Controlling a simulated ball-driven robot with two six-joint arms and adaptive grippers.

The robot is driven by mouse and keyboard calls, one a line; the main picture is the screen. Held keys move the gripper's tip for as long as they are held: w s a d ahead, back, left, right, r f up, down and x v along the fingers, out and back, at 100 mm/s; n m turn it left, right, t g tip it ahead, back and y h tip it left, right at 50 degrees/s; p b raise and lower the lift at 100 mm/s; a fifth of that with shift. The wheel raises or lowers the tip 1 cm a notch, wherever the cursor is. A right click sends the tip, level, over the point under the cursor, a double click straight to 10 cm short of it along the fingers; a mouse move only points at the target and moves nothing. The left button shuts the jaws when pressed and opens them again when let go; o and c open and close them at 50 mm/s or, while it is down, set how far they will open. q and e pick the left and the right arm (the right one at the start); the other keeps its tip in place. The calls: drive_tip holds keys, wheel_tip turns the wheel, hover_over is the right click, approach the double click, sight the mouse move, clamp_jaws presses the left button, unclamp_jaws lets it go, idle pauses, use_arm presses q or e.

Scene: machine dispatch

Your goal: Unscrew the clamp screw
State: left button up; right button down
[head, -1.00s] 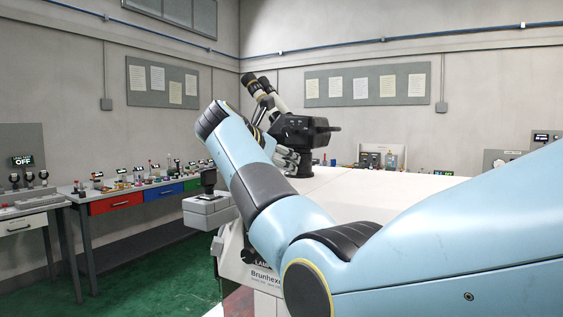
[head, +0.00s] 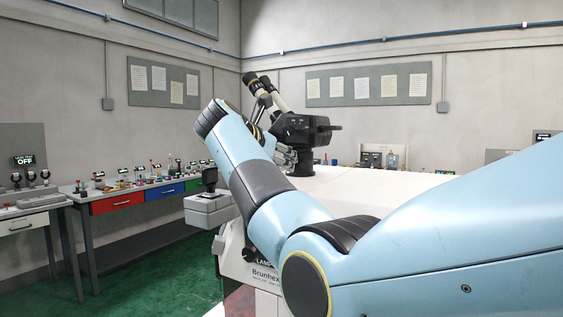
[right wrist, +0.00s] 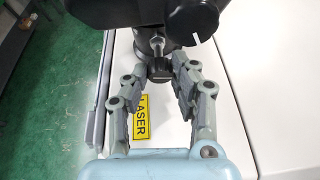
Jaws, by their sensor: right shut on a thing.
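The clamp screw (right wrist: 160,73) shows in the right wrist view as a dark knob below a silver threaded shank, under the black microscope head. My right gripper (right wrist: 161,76) has its two grey fingers on either side of this knob, shut on it. In the head view the black microscope body (head: 301,130) with its twin eyepieces stands on the white machine, beyond my right arm. The arm and the body largely hide the gripper and the screw there. My left gripper is in neither view.
The white machine top (head: 345,183) spreads under the microscope, with a yellow LASER label (right wrist: 141,118) close to the gripper. A grey box on an arm (head: 209,208) sticks out at the left. A bench with coloured drawers (head: 165,193) stands along the left wall.

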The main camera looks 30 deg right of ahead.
drive_tip(key=shift+w+a+f+n+g+h+b, duration=0.1)
drive_tip(key=shift+n+g+h+b, duration=0.2)
drive_tip(key=shift+n+b, duration=0.2)
drive_tip(key=shift+f+n+g+h+b, duration=0.1)
drive_tip(key=shift+n+g+h+b, duration=0.1)
drive_tip(key=shift+n+g+b, duration=0.3)
drive_tip(key=shift+r+n+g+h+b, duration=0.1)
drive_tip(key=shift+n+g+h+b, duration=0.35)
drive_tip(key=shift+n, duration=0.65)
drive_tip(key=c, duration=1.1)
unclamp_jaws()
drive_tip(key=shift+w, duration=0.1)
drive_tip(key=shift+a, duration=0.1)
drive_tip(key=v, duration=1.2)
